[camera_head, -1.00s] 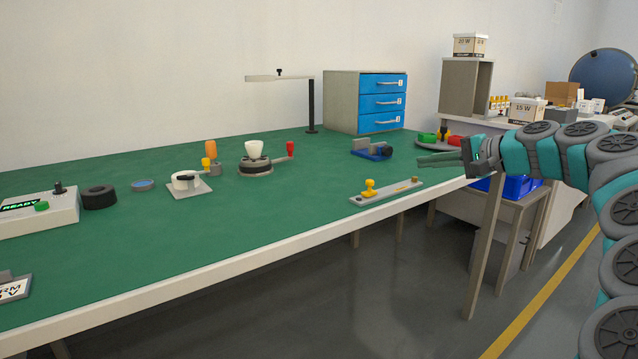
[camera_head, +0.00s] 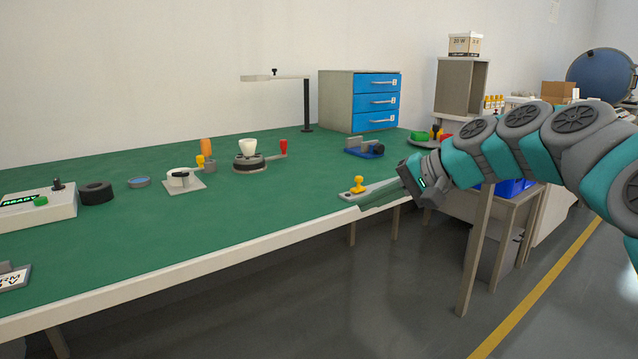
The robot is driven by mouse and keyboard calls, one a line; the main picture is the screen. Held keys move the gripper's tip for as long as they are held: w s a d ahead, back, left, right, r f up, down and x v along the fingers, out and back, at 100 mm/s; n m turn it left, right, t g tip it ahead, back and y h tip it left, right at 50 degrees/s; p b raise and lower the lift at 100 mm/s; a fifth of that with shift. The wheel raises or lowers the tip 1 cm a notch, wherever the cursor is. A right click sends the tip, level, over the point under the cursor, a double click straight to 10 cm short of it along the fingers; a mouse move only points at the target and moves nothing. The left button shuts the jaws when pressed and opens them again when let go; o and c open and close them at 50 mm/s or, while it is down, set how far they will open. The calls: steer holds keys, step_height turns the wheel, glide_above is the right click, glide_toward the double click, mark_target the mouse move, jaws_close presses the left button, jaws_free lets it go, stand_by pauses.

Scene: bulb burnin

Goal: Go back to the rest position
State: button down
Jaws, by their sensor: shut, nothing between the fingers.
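My gripper (camera_head: 382,200) is at the front edge of the green workbench (camera_head: 200,220), right of the picture's middle. Its fingers are together and empty, and they point to the left and slightly down. It hides part of the grey plate with the yellow knob (camera_head: 358,185) behind it. My arm comes in from the right side of the picture. I cannot tell whether the fingers touch the bench edge.
On the bench stand a turntable with a white bulb (camera_head: 248,150), a blue vise (camera_head: 364,149), a blue drawer cabinet (camera_head: 375,102) and a READY box (camera_head: 38,207). A side table with a blue bin (camera_head: 513,188) stands behind my arm. Floor (camera_head: 330,310) in front is clear.

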steer(key=s+a+f+n+g+h, duration=0.2)
steer(key=s+f, duration=0.4)
steer(key=s, duration=0.2)
steer(key=s+a+f+n+g+h, duration=0.1)
steer(key=s+a+f+g+h, duration=0.15)
steer(key=s+f, duration=0.4)
steer(key=s+d+f+g+h, duration=0.1)
steer(key=s+d+f, duration=0.2)
steer(key=s, duration=0.5)
steer(key=s+d+f+n+g+h, duration=0.1)
steer(key=s+d+f+h, duration=0.1)
steer(key=s+f, duration=0.4)
steer(key=s+d+f+g+h, duration=0.1)
steer(key=s+d+f, duration=0.3)
steer(key=s, duration=0.5)
steer(key=shift+s+d+f+h, duration=0.3)
steer(key=shift+s+d+h, duration=0.1)
steer(key=shift+h, duration=0.15)
